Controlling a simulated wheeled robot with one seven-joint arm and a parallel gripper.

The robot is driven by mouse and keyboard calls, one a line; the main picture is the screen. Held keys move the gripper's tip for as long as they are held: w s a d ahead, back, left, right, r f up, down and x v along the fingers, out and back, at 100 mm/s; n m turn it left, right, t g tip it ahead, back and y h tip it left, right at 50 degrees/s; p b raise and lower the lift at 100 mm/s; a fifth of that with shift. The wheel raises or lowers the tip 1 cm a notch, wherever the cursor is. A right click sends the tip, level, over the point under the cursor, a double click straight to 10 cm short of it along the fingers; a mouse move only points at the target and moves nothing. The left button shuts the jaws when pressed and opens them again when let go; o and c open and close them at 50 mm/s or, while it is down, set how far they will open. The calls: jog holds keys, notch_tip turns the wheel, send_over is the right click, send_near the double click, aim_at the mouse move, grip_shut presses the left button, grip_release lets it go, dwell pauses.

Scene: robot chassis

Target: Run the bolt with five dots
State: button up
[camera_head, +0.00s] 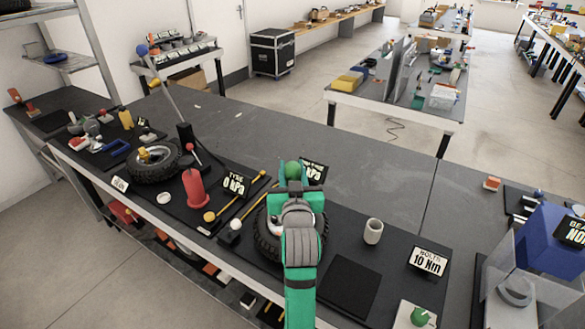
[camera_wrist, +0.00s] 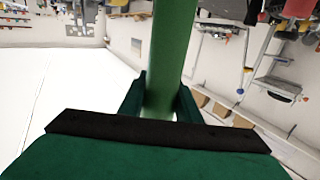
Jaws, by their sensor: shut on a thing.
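My gripper (camera_head: 292,184) is shut on a green rounded-top thing (camera_head: 292,168) above the right-hand wheel. In the wrist view this green thing (camera_wrist: 173,55) is a long smooth bar between the two fingers (camera_wrist: 160,108); its far end is out of sight. The wheel's black tyre (camera_head: 263,240) lies on the dark bench, largely hidden behind my arm. I cannot make out any bolt or dot marks on it. A sign reading "BOLTS 10 Nm" (camera_head: 429,261) stands to its right.
A grey cup (camera_head: 373,231) stands right of the wheel. A green knob on a white block (camera_head: 420,316) is at the front. Left are a red bottle-like piece (camera_head: 194,188), a "TYRE 0 kPa" sign (camera_head: 237,184) and another wheel (camera_head: 154,163).

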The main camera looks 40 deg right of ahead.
jog(key=shift+f, duration=0.35)
dwell(1.1)
jog(key=shift+r, duration=2.9)
